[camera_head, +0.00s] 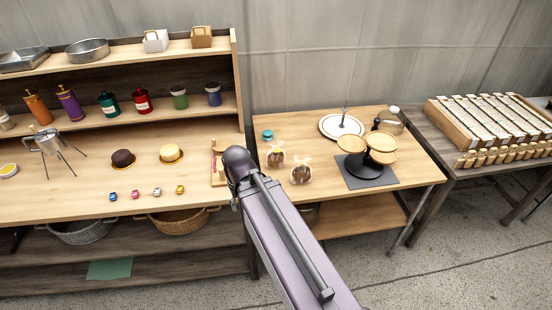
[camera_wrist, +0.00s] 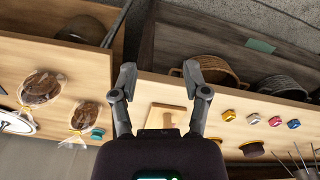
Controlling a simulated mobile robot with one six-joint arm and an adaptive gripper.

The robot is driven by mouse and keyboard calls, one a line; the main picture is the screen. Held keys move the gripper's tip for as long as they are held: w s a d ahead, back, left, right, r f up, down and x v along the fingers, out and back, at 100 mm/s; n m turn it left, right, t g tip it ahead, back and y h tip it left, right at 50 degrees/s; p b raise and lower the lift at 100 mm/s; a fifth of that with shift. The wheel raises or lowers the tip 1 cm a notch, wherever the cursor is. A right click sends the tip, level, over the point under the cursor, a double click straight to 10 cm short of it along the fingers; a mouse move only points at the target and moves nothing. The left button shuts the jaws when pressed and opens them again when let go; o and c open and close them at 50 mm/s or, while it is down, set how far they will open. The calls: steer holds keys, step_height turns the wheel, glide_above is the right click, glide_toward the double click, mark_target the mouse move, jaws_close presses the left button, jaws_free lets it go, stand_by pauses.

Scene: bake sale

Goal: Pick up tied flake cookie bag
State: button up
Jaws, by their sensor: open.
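Two clear bags of brown cookies, each tied at the neck with a pale ribbon, lie on the right-hand table. One bag (camera_head: 276,158) is farther back and left, and the other (camera_head: 301,175) is nearer the front edge. Both show in the wrist view, as the nearer-to-gripper bag (camera_wrist: 84,115) and the bag farther left (camera_wrist: 41,88). I cannot tell which holds flake cookies. In the head view my arm hides the gripper.
A small teal-lidded jar (camera_head: 267,134) stands behind the bags. A dark tiered stand with wooden plates (camera_head: 382,142) is to their right, with a white round board (camera_head: 341,126) behind. The left shelf unit (camera_head: 85,205) stands close beside the table. Bare tabletop lies in front of the bags.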

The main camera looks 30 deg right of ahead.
steer(key=m+t+h+p, duration=0.1)
steer(key=m+t+p, duration=0.25)
steer(key=p, duration=0.25)
glide_toward(276, 145)
steer(key=r, duration=0.1)
steer(key=s+r+n+t, duration=0.1)
steer(key=shift+s+d+r, duration=0.15)
steer(key=shift+s+r, duration=0.1)
steer(key=shift+s, duration=0.05)
steer(key=b+x, duration=0.8)
steer(key=shift+f, duration=0.3)
steer(key=shift+w+f, duration=0.1)
steer(key=shift+a+b+x, duration=0.2)
steer(key=shift+b+x, duration=2.15)
steer(key=shift+x, duration=0.2)
steer(key=shift+c, duration=0.2)
